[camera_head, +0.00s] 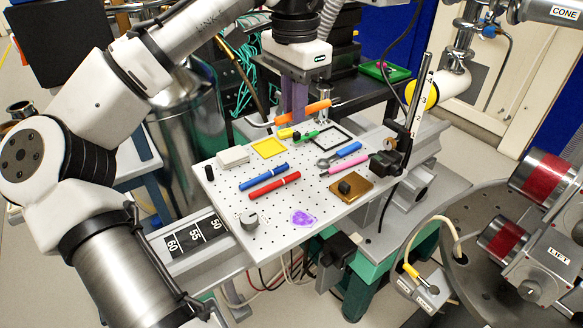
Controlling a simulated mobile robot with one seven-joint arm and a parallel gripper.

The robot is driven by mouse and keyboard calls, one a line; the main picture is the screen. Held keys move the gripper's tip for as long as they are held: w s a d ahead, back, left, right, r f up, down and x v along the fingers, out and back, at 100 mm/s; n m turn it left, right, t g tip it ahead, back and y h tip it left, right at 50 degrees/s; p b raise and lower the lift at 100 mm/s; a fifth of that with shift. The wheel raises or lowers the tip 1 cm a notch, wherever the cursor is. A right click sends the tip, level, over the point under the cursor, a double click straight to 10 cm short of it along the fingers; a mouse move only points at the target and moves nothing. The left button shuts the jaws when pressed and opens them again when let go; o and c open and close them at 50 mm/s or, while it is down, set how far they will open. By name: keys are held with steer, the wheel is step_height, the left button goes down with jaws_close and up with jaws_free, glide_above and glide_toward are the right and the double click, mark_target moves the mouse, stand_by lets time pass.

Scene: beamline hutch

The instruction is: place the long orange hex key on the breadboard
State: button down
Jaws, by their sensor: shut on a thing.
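The long orange hex key (317,107) is in my gripper (294,112), near the back edge of the breadboard. Its orange part points right and slightly up, and a grey metal end with a short bend sticks out to the left. My gripper points down and is shut on the key. The key appears to be above the board, but its exact height is hard to tell. The breadboard (222,196) is a light perforated plate, tilted in the picture, with several small things on it.
On the board are a white box (233,157), yellow square (269,148), black frame (331,136), blue pen (264,177), red pen (274,184), pink pen (348,164), brass block (351,190) and grey knob (249,221). A post (419,95) rises at right.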

mark_target(294, 200)
step_height(294, 200, down, 20)
steer(key=shift+r+b, duration=0.25)
steer(key=shift+b, duration=0.6)
steer(key=shift+s+f, duration=0.1)
steer(key=c, duration=1.9)
jaws_free()
steer(key=o, duration=0.5)
steer(key=shift+c, duration=0.2)
step_height(294, 200, up, 12)
